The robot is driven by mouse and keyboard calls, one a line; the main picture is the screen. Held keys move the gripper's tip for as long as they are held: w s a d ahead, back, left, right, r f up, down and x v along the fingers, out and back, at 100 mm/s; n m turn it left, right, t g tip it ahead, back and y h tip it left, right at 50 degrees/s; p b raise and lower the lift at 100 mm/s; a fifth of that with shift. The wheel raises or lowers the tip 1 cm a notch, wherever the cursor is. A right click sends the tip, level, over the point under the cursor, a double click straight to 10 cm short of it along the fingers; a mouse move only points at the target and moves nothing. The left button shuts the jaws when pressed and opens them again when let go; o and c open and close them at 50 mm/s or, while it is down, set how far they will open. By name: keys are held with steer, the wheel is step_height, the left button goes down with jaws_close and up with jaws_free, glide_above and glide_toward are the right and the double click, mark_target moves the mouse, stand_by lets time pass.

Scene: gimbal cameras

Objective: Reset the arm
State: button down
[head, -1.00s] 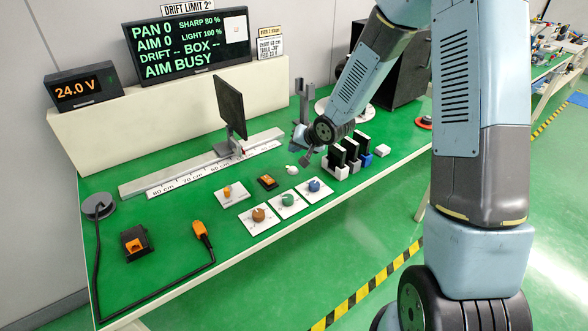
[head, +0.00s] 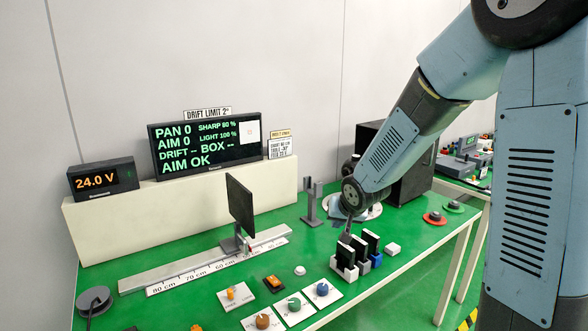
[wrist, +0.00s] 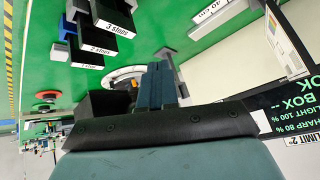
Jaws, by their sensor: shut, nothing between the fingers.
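My gripper (head: 346,236) hangs from the arm over the green bench in the head view, pointing down near the leftmost black plate. In the wrist view its dark fingers (wrist: 157,80) are together, with nothing seen between them. The picture there is turned over. The black filter plates (head: 371,243) stand upright in small white, grey and blue holders close to the gripper. Two plates in the wrist view read "3 stops" (wrist: 117,26) and "2 stops" (wrist: 96,50).
A display (head: 206,142) reads "AIM OK". A black panel (head: 240,205) stands by the scale rail (head: 190,268). A grey post (head: 311,203) is left of my gripper and a black box (head: 408,175) behind it. Coloured knobs (head: 294,304) sit in front.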

steer(key=s+d+r+g+h, duration=0.1)
steer(key=s+d+r, duration=0.4)
steer(key=s+r, duration=0.4)
steer(key=s+d+r+h, duration=0.2)
steer(key=s+d+r, duration=0.35)
steer(key=s, duration=0.45)
steer(key=s+r+g+y, duration=0.1)
steer(key=s+r, duration=0.1)
steer(key=s, duration=0.8)
steer(key=shift+s+d+r, duration=0.3)
steer(key=shift+d, duration=0.05)
